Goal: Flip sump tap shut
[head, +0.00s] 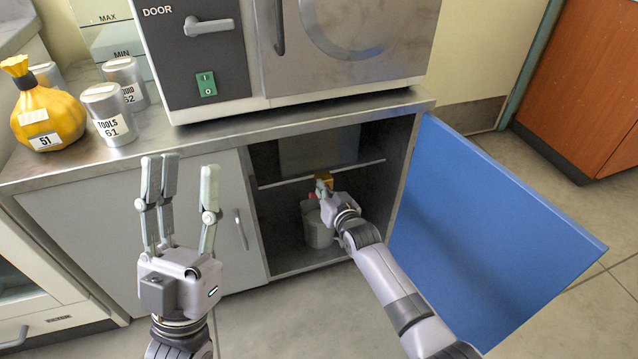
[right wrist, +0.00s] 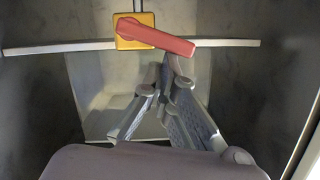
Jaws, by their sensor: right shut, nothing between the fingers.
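The sump tap has a yellow body (right wrist: 135,31) with a red lever (right wrist: 160,38). It sits on a pale horizontal pipe (right wrist: 225,43) inside the open cabinet. In the right wrist view the lever points right, roughly along the pipe and tilted slightly down. The yellow body (head: 324,175) also shows in the head view, with the lever mostly hidden by my right gripper. My right gripper (right wrist: 167,75) is shut and empty, its fingertips just below the lever; I cannot tell whether they touch it. My left gripper (head: 184,172) is open and empty, in front of the closed cabinet door.
The blue door (head: 480,225) is swung open to the right of my right arm. The incubator (head: 205,65) stands on the counter above. A yellow bag (head: 47,112) and several canisters (head: 108,115) stand at left.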

